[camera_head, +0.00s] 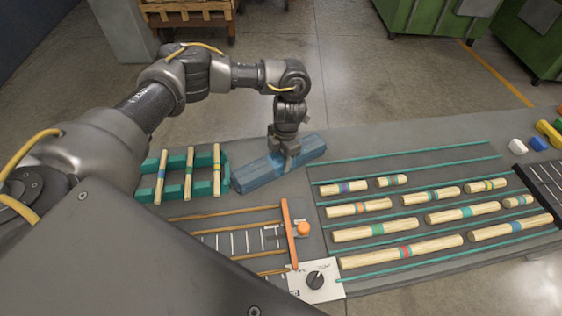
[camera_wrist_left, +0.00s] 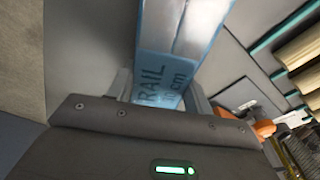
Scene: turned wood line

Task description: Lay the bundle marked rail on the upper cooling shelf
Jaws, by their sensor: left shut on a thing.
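The long blue wrapped bundle (camera_head: 255,176) lies slantwise at the far edge of the grey bench in the head view. In the left wrist view the bundle (camera_wrist_left: 165,72) shows the printed word RAIL and a length in cm. My left gripper (camera_head: 285,158) reaches down from above and is shut across the bundle near its middle. In the wrist view the bundle sits between the fingers. I cannot tell whether it rests on the bench or is just above it. My right gripper is out of view. No shelf that I can surely call the upper cooling shelf shows.
A teal rack (camera_head: 224,172) with striped sticks stands left of the bundle. In front are an orange bar (camera_head: 289,235) and a white dial box (camera_head: 315,281). Teal-edged rows of banded wooden dowels (camera_head: 402,251) fill the right. A wooden cart (camera_head: 188,17) stands on the floor behind.

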